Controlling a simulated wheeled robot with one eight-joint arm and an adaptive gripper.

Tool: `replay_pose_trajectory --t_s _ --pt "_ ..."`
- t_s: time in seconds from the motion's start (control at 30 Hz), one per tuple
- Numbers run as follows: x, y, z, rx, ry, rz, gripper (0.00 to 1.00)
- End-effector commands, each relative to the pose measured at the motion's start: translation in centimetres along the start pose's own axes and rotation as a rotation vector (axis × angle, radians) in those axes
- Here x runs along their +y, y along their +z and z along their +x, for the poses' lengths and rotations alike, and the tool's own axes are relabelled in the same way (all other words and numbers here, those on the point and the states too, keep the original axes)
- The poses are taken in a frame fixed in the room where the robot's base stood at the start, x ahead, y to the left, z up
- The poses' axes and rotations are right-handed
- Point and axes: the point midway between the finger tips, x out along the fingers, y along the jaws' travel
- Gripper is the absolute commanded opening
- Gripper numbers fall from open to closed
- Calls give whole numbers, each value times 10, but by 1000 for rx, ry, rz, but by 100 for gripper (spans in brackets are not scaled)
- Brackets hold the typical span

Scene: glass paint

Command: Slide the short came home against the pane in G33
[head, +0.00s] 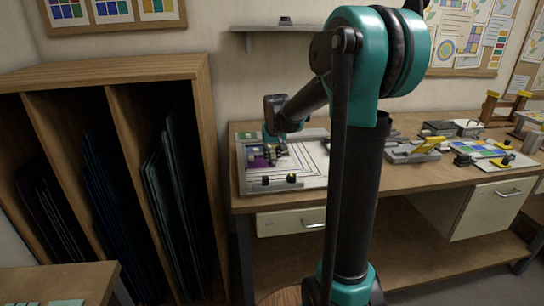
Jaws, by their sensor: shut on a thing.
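My gripper (277,156) is down at the left end of the workbench, over the layout board (310,180). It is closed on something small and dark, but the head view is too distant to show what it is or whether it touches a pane. A purple pane (258,161) shows on the board just left of the gripper. The short came cannot be told apart at this distance, and the pane in G33 cannot be singled out.
Two dark knobs (291,178) sit on the board's front rail. Tools, a yellow-handled block (428,144) and a coloured glass panel (483,152) lie farther right on the workbench (400,177). A wooden sheet rack (205,150) stands close on the left.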

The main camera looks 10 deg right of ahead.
Motion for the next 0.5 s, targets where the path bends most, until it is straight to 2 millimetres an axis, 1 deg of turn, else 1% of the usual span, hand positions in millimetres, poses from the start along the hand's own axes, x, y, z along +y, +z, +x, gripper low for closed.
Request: replay_pose_trajectory --t_s 0.03,0.27,0.3,0.5 --pt "2 4 3 -8 4 -1 0" --pt "1 4 3 -8 3 -1 0" --pt "1 4 3 -8 2 -1 22" --pt "0 4 3 -7 1 -1 46"
